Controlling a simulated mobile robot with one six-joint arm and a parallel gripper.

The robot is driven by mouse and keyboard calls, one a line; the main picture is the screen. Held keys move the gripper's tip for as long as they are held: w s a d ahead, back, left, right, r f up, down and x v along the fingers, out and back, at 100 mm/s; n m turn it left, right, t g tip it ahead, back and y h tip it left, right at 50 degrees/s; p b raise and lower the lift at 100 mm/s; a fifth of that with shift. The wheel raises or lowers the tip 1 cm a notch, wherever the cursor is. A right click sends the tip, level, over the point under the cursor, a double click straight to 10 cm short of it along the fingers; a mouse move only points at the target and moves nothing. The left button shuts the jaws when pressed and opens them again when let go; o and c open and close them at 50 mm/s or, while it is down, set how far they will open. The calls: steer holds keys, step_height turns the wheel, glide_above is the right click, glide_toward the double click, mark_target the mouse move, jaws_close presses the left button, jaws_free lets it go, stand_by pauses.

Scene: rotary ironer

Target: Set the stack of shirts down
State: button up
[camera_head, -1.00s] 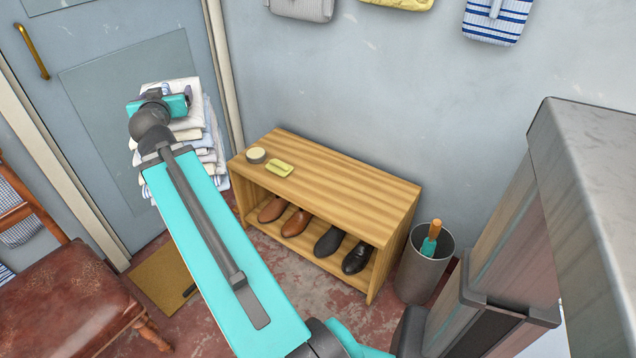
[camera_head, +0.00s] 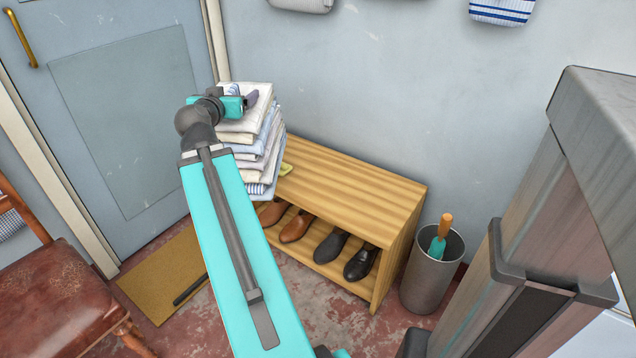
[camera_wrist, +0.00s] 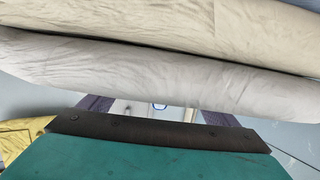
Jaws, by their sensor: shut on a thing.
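The stack of shirts (camera_head: 262,143) is a tall pile of folded white, cream, grey and blue-striped cloth. In the head view it shows at the left end of the wooden shoe bench (camera_head: 345,183), overlapping that end in the picture. I cannot tell whether its underside touches the bench top. My gripper (camera_head: 246,100) is at the upper part of the stack, shut on it. In the wrist view, pale folded cloth (camera_wrist: 160,75) fills the upper part close to the gripper. The fingertips are largely hidden.
A yellow item (camera_head: 285,169) shows on the bench beside the stack. Brown shoes (camera_head: 297,226) and black shoes (camera_head: 360,263) sit on the lower shelf. A grey bin (camera_head: 430,275) stands right of the bench. The bench top's middle and right are clear. A red chair (camera_head: 58,300) stands left.

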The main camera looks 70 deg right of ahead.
steer(key=s+d+f+m+g+b, duration=0.2)
steer(key=s+b, duration=0.2)
steer(key=s, duration=0.3)
steer(key=s+d+f+m+g+b, duration=0.1)
steer(key=s+d+f+g+b, duration=0.1)
steer(key=s, duration=0.5)
steer(key=s+d+f+m+g+b, duration=0.2)
steer(key=s+d+f+g+b, duration=0.1)
steer(key=s+b, duration=0.3)
steer(key=shift+s+f+m, duration=0.3)
steer(key=shift+s+f, duration=0.15)
steer(key=shift+f, duration=0.1)
steer(key=shift+s+d+f+g+b, duration=0.15)
steer(key=shift+s+g+b, duration=0.35)
steer(key=shift+s, duration=0.35)
steer(key=shift+w+d+r+p, duration=0.2)
steer(key=shift+d+p, duration=0.1)
steer(key=shift+p, duration=0.95)
steer(key=d+p, duration=0.1)
steer(key=p, duration=0.7)
steer(key=shift+w+d+f, duration=0.15)
steer(key=shift+w+d, duration=0.1)
steer(key=shift+d, duration=0.1)
